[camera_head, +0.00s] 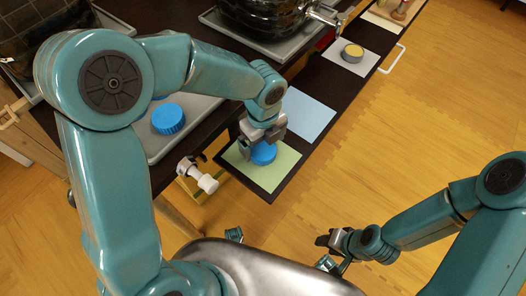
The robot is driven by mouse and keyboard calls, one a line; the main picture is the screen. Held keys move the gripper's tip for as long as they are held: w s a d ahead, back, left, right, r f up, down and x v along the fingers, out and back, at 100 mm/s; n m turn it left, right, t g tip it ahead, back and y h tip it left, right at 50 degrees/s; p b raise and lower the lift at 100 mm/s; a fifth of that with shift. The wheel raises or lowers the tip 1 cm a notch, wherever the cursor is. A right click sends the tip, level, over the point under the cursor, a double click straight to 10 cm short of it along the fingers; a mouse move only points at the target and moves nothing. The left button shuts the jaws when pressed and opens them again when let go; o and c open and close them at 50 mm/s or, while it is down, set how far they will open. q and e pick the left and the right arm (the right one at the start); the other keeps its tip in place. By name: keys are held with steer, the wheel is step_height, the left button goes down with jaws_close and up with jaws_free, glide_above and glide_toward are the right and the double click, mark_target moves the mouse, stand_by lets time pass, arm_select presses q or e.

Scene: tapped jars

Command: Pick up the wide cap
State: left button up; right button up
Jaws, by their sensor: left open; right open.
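Two blue caps are in view, and I cannot tell for certain which is the wide one. A ribbed blue cap (168,119) lies on the grey tray at the left. A second blue cap (263,154) lies on the green mat (285,168) at the table's near end. My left gripper (262,141) is open and points down at the cap on the mat, hiding its far part. Whether its fingers touch that cap is unclear. My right gripper (325,250) is open and empty, low at the right, away from the table.
A blue mat (308,113) lies beyond the green one. A small round tin with a yellow top (353,51) stands on a pale mat farther back. A big dark jar with a tap (262,15) stands on a tray. A white tap-like fitting (200,178) shows below the table edge.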

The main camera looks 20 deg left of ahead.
mark_target(263, 151)
arm_select(q)
step_height(263, 151, down, 2)
steer(key=shift+f, duration=0.2)
steer(key=shift+r, duration=0.1)
steer(key=c, duration=1)
